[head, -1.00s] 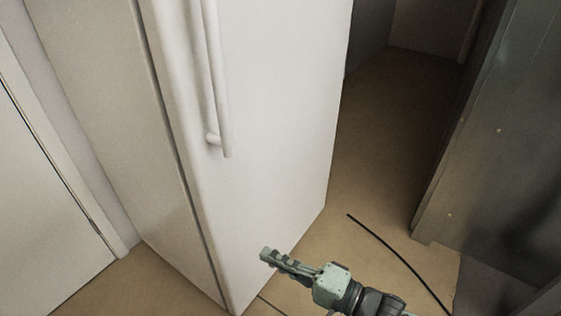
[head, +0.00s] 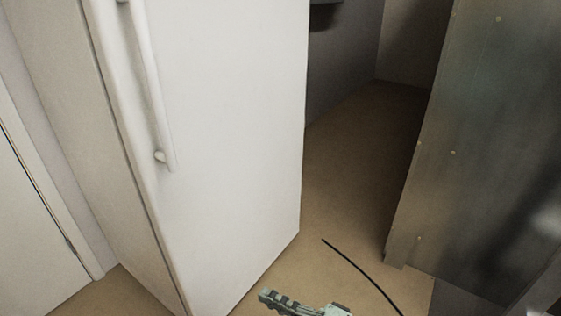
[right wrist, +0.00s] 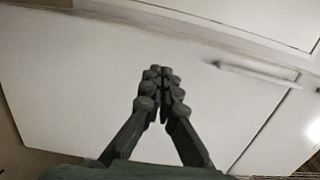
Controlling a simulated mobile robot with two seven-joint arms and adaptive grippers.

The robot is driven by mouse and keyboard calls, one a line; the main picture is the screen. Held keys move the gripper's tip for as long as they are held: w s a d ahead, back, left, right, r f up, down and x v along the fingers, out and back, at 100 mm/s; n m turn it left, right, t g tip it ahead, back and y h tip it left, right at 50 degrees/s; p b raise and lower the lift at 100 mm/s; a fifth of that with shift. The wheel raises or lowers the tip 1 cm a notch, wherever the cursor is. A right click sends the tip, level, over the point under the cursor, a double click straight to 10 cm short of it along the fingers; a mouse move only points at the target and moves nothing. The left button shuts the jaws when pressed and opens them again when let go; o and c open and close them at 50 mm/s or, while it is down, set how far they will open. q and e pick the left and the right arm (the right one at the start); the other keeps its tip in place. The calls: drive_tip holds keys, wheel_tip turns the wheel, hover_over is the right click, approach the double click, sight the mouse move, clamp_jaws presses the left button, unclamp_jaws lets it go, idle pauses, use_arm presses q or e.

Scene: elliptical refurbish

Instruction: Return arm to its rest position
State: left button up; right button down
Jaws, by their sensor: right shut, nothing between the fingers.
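My right gripper (head: 268,296) shows at the bottom edge of the head view, low in front of the white fridge. Its fingers are shut with nothing between them. In the right wrist view its fingertips (right wrist: 159,72) meet, with a white panel with a bar handle behind them. Most of the right arm is below the head view's lower edge. My left gripper is not in view.
The tall white fridge (head: 225,120) with a vertical handle (head: 156,100) fills the left middle. A metal cabinet (head: 470,150) stands at the right. Brown floor (head: 345,165) lies open between them, with a thin black cable (head: 362,272). A white door (head: 30,220) is far left.

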drive_tip(key=s+a+r+y, duration=0.1)
drive_tip(key=a+r, duration=0.2)
drive_tip(key=a, duration=0.1)
drive_tip(key=w+d+f+n+t+h, duration=0.1)
drive_tip(key=w+d+f+n+h, duration=0.2)
drive_tip(key=d+f+h, duration=0.6)
drive_tip(key=w+d+f+n+h, duration=0.25)
drive_tip(key=d+f, duration=0.45)
drive_tip(key=d, duration=0.6)
drive_tip(key=s+d+f+n+g+h, duration=0.25)
drive_tip(key=s+d, duration=0.25)
drive_tip(key=d, duration=0.5)
drive_tip(key=s+d+f+n+g+h, duration=0.15)
drive_tip(key=s+d+h, duration=0.3)
drive_tip(key=d, duration=0.45)
drive_tip(key=s+d+f+n+g+h, duration=0.1)
drive_tip(key=s+d+g+h, duration=0.15)
drive_tip(key=s+d, duration=0.55)
drive_tip(key=a+f+m+y, duration=0.1)
drive_tip(key=a+f, duration=0.1)
drive_tip(key=a, duration=0.6)
drive_tip(key=a+f+m+y, duration=0.2)
drive_tip(key=a, duration=0.6)
drive_tip(key=shift+f, duration=0.35)
drive_tip(key=shift+w+g, duration=0.1)
drive_tip(key=shift+g, duration=0.15)
